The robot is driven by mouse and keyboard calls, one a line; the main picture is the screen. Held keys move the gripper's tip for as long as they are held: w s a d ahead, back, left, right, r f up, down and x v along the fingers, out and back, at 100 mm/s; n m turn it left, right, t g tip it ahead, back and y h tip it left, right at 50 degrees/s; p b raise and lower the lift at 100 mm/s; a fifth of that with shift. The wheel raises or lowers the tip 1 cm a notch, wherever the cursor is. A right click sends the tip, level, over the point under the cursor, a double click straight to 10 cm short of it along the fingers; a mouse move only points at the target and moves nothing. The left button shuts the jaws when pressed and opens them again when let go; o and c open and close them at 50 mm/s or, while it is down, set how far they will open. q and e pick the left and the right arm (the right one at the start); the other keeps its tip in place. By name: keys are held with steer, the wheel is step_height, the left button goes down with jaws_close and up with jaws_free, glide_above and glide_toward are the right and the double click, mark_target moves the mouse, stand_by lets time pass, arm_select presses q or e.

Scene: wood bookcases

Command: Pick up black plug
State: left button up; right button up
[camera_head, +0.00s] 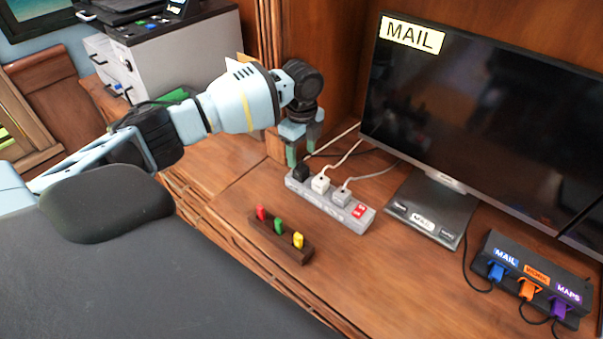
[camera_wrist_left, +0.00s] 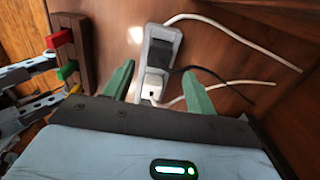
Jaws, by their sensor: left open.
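The black plug (camera_head: 301,172) sits in the end socket of a grey power strip (camera_head: 327,211), at the end nearest the bookcase wall. In the left wrist view the black plug (camera_wrist_left: 159,54) shows between my fingers, with its black cord running off right. My left gripper (camera_head: 302,149) is open, its green fingers pointing down just above and behind the black plug. In the left wrist view the open gripper (camera_wrist_left: 158,76) has one finger on each side of the strip, and it holds nothing. Contact with the plug cannot be told. My right gripper is not in view.
A white plug (camera_head: 320,184) and a grey plug (camera_head: 342,196) stand close beside the black one, with cords trailing back. A monitor (camera_head: 470,115) stands right. A wooden block with coloured pegs (camera_head: 279,236) lies in front. A cable box (camera_head: 530,280) is at lower right.

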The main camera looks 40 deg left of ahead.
mark_target(301, 167)
arm_select(q)
steer(key=shift+f, duration=2.55)
steer(key=shift+c, duration=0.3)
steer(key=c, duration=1)
steer(key=shift+r, duration=0.1)
step_height(301, 167, up, 10)
